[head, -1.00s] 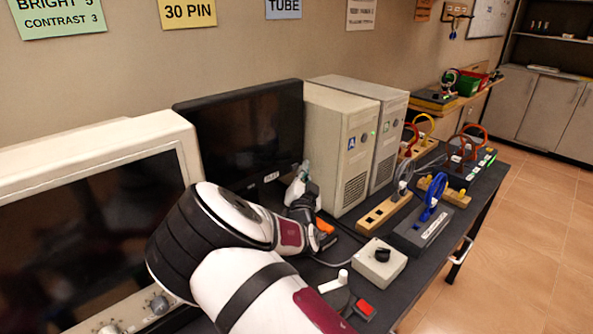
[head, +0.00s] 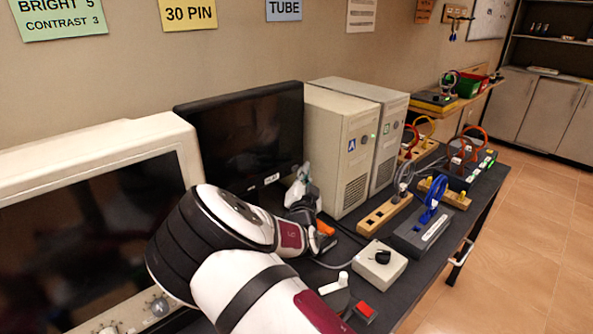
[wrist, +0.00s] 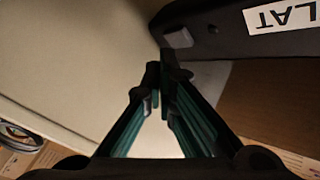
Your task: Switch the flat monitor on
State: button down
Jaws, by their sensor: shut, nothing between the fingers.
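The flat monitor (head: 240,135) is the black thin screen against the wall, and its screen is dark. Its lower bezel, with a white label ending in "LAT", fills the upper right of the wrist view (wrist: 225,32). A small grey button (wrist: 178,38) sits on that bezel, left of the label. My gripper (wrist: 160,72) is shut and empty, its tips just below the button in the picture. I cannot tell whether they touch the bezel. In the head view my gripper (head: 304,172) is at the monitor's lower right corner, beside the computer tower.
Two beige computer towers (head: 337,150) stand close to the right of the monitor. A bulky beige CRT monitor (head: 150,137) stands at left. A grey box with a black knob (head: 372,272), a red button (head: 365,309) and several cable blocks (head: 425,235) occupy the dark table.

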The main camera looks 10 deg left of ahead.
jog(key=shift+w+a, duration=0.1)
dwell(0.3)
jog(key=shift+w+a+b, duration=0.2)
jog(key=shift+a+b, duration=0.05)
jog(key=shift+b, duration=0.05)
jog(key=shift+w+a, duration=0.1)
dwell(0.4)
jog(key=shift+s+d, duration=0.4)
jog(key=shift+d, duration=0.05)
dwell(0.3)
jog(key=s+d+p, duration=0.3)
jog(key=d+p, duration=0.1)
jog(key=shift+s+d, duration=0.35)
jog(key=shift+s, duration=0.05)
dwell(0.3)
